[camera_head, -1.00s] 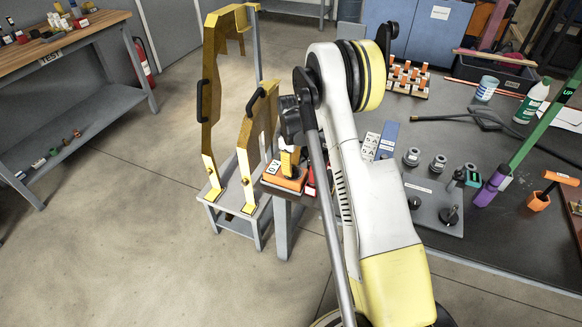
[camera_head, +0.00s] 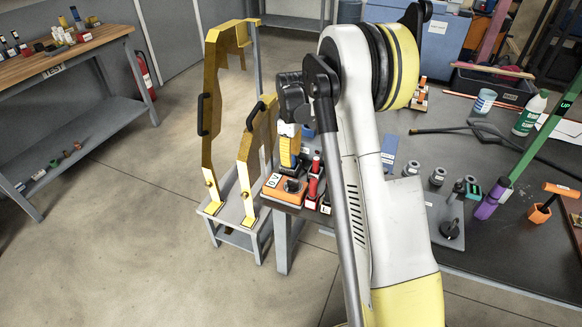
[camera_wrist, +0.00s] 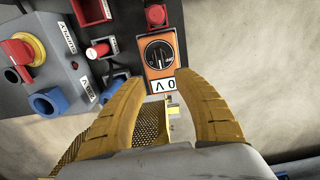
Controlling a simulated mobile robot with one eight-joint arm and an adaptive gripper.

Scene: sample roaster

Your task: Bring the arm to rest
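My gripper (camera_head: 290,165) hangs from my folded arm above the front left corner of the dark bench. In the wrist view its two curved tan fingers (camera_wrist: 162,82) are spread apart with nothing between them. An orange box (camera_wrist: 170,78) with a black rotary dial (camera_wrist: 160,53) and a label lies beyond the fingertips. In the head view the orange box (camera_head: 272,191) sits below the gripper, with a visible gap. My large white and yellow arm link hides part of the bench.
A yellow guard frame (camera_head: 214,120) on a small grey stand (camera_head: 238,236) is just left of the gripper. Red controls (camera_head: 313,182) sit right of the box. A blue socket (camera_wrist: 48,101) shows in the wrist view. Open floor (camera_head: 120,240) lies left.

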